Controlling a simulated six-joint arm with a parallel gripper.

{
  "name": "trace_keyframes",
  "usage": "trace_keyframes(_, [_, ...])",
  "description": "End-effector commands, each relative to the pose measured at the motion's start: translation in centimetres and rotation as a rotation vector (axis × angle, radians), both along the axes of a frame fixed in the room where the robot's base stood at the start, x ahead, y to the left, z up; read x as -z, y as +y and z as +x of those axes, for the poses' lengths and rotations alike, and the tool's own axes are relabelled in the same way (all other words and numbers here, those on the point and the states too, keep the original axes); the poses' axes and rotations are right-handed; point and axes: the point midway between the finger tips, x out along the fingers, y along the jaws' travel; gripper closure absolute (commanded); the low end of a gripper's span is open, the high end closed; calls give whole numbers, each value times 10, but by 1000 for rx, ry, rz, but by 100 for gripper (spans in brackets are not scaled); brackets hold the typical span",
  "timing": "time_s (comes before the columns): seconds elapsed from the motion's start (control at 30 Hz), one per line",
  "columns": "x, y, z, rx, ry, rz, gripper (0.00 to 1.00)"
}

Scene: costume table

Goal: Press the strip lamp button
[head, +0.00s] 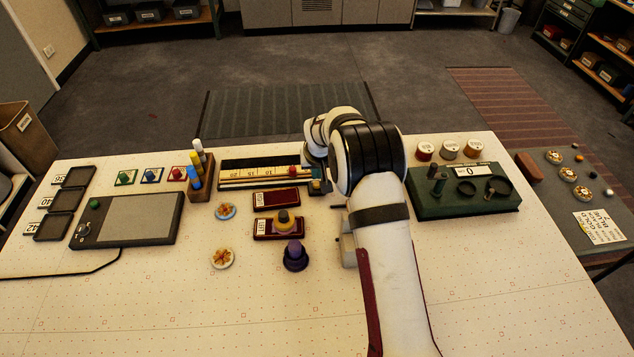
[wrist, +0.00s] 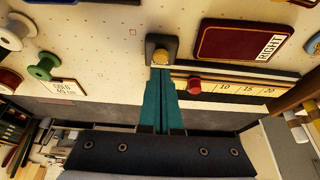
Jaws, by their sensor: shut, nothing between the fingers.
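A small dark box with a dull yellow button (wrist: 160,55) stands at the end of a long dark strip unit (wrist: 235,87) with a number scale and a red knob. The strip unit also shows in the head view (head: 262,184), with the box at its right end (head: 315,187). My gripper (wrist: 161,72) has its teal fingers together, empty, with the tips at the near edge of the button box. I cannot tell whether they touch the button. In the head view my arm hides most of the gripper.
A red tray marked RIGHT (wrist: 240,40) lies beside the button box. A second red tray with a yellow-topped piece (head: 282,224) and a purple figure (head: 295,256) stand nearer. A green board (head: 463,200) and several spools (head: 449,149) are to the right.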

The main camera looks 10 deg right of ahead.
Motion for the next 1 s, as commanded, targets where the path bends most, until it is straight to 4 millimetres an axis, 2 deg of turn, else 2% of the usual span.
trace_keyframes(0.53, [-45, 0, 0, -1, -1, 0, 100])
trace_keyframes(1.0, [-48, 0, 0, 0, 0, 0, 100])
